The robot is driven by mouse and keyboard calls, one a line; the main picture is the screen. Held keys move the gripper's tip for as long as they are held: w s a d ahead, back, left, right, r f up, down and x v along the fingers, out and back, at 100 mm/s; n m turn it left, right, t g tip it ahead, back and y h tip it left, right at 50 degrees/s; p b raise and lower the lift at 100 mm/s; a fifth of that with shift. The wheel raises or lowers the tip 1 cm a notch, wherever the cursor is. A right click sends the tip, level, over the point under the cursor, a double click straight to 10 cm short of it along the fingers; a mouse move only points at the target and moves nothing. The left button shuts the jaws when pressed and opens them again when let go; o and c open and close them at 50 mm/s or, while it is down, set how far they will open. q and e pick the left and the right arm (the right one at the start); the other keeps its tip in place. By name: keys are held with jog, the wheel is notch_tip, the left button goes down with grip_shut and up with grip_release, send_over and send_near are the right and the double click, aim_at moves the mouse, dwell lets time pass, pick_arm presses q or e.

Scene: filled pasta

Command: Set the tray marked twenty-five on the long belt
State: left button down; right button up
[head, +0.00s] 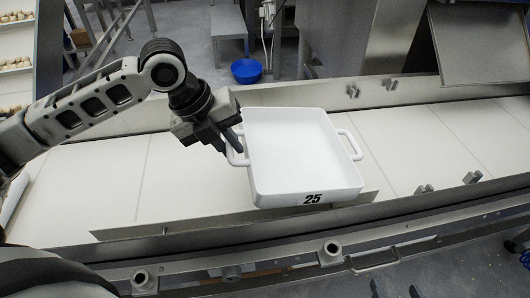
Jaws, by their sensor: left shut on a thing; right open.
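The white tray (299,150) marked 25 is at the middle of the head view, over the long pale belt (190,170). It is empty and has a loop handle on its left and right sides. My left gripper (234,146) is shut on the tray's left handle. The tray's near edge is close to the belt's near side rail. I cannot tell whether its underside touches the belt. My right gripper does not show.
A metal rail (400,88) with small brackets runs along the belt's far side. A metal chute (484,40) hangs over the far right. A blue bowl (246,70) lies on the floor beyond. The belt is clear left and right of the tray.

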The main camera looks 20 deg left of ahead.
pick_arm(q)
jog(key=w+a+f, duration=0.1)
jog(key=w+f, duration=0.1)
jog(key=w, duration=0.1)
jog(key=w+a+f+b, duration=0.1)
jog(key=w+a+f, duration=0.1)
jog(key=w+f, duration=0.1)
jog(key=w+a+f+b, duration=0.1)
jog(key=w+f, duration=0.2)
jog(key=w, duration=0.1)
jog(key=shift+w+a, duration=0.1)
jog(key=shift+a, duration=0.25)
jog(key=shift+w+a+f, duration=0.15)
jog(key=shift+w+f, duration=0.15)
jog(key=shift+f, duration=0.15)
notch_tip(320, 180, down, 3)
jog(key=shift+a+f+b, duration=0.1)
jog(key=shift+f+b, duration=0.1)
jog(key=shift+b, duration=0.15)
jog(key=c, duration=1.7)
grip_release()
jog(key=shift+c, duration=0.2)
